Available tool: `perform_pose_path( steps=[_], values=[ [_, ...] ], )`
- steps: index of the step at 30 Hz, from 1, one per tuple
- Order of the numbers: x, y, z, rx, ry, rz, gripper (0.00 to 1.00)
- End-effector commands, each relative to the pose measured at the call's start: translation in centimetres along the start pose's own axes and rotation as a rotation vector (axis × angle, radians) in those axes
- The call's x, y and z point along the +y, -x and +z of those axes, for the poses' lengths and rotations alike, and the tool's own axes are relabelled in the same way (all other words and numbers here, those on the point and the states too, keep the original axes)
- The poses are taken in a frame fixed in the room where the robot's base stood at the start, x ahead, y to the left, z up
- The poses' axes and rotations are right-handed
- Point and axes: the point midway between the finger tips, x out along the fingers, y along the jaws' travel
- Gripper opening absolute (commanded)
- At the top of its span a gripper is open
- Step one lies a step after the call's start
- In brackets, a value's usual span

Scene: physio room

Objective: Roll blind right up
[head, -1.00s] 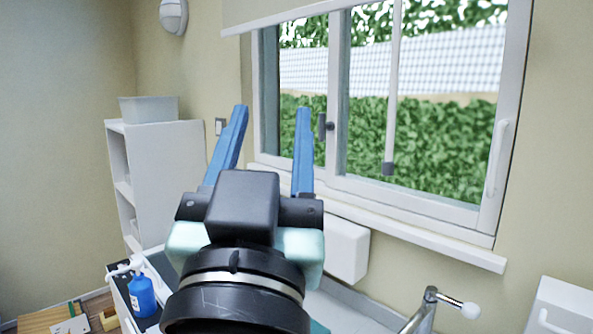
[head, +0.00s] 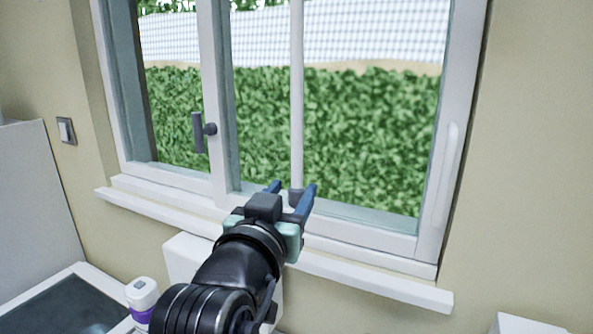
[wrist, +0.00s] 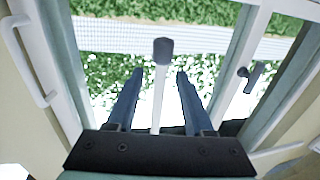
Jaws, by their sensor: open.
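The blind's control is a thin white rod (head: 297,90) hanging in front of the window, with a dark grey grip (head: 296,196) at its lower end. The rolled fabric is out of the current views. My gripper (head: 292,189) is open at the rod's lower end, its two blue fingers pointing at the window. In the wrist view, the white rod (wrist: 158,98) runs between the open fingers, and the grey grip (wrist: 163,50) lies just beyond the fingertips. I cannot tell whether either finger touches the rod.
The white window frame (head: 217,130) has a dark handle (head: 200,131) at left and a white pull handle (head: 447,160) at right. The sill (head: 370,283) juts out below my gripper. A light switch (head: 66,130) and a purple-and-white bottle (head: 142,297) are at left.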

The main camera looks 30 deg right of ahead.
Motion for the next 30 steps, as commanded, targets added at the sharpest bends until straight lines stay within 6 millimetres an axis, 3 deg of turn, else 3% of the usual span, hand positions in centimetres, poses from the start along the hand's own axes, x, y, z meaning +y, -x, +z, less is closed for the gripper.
perform_pose_path(
  steps=[3,7,19,20,28,30],
  values=[
    [0.1,-2.2,-0.3,-0.002,-0.001,0.002,0.52],
    [0.0,-3.5,-0.2,-0.001,0.000,0.000,0.52],
    [0.0,-4.3,0.0,0.001,-0.001,-0.001,0.52],
    [0.0,-4.3,0.0,0.001,-0.001,-0.001,0.50],
    [0.0,-4.3,0.0,0.001,0.000,-0.001,0.02],
    [0.0,-4.3,0.0,0.001,0.000,-0.001,0.00]
  ],
)
